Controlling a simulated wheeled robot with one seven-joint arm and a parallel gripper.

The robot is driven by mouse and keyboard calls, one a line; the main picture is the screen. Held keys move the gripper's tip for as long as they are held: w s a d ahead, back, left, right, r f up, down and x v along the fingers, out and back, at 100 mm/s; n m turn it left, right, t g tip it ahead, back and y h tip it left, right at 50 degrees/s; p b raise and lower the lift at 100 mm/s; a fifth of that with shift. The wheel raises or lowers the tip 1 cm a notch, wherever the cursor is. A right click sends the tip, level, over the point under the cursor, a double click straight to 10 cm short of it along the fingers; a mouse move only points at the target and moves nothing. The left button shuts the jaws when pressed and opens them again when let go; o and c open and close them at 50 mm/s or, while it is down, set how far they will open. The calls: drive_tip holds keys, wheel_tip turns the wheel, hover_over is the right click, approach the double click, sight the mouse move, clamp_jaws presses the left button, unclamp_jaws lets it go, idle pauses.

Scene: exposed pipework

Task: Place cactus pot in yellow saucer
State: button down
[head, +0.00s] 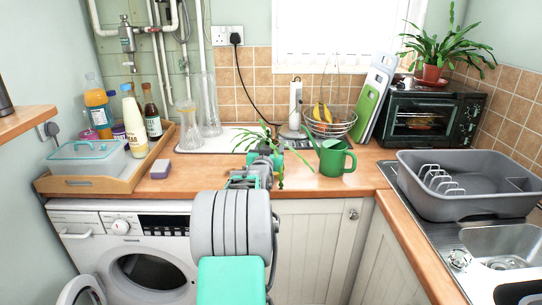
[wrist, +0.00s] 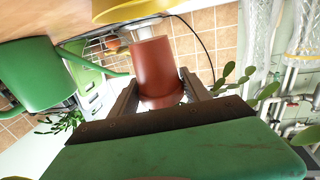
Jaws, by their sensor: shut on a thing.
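The cactus pot (wrist: 155,65) is a reddish-brown terracotta pot, seen between the two fingers of my gripper (wrist: 160,95) in the wrist view. My gripper is shut on it. Some flat green cactus segments (wrist: 262,90) show beside the gripper. In the head view, the cactus leaves (head: 250,140) stick out around my gripper (head: 264,158) above the counter; my arm hides the pot there. The yellow saucer (wrist: 125,10) shows in part at the top edge of the wrist view, near the pot's far end. I cannot tell whether they touch. The saucer is hidden in the head view.
A green watering can (head: 335,158) stands just right of my gripper. A sponge (head: 160,169) and a wooden tray (head: 85,184) with bottles are to the left. Glass vases (head: 208,115) and a wire fruit bowl (head: 330,122) stand behind. A dish rack (head: 465,190) is at right.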

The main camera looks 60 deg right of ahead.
drive_tip(key=shift+w+d+f, duration=0.1)
drive_tip(key=shift+d+f, duration=0.2)
drive_tip(key=shift+w+d+f, duration=0.1)
drive_tip(key=shift+f, duration=1.6)
drive_tip(key=shift+f, duration=0.1)
drive_tip(key=shift+f, duration=0.1)
drive_tip(key=c, duration=0.5)
unclamp_jaws()
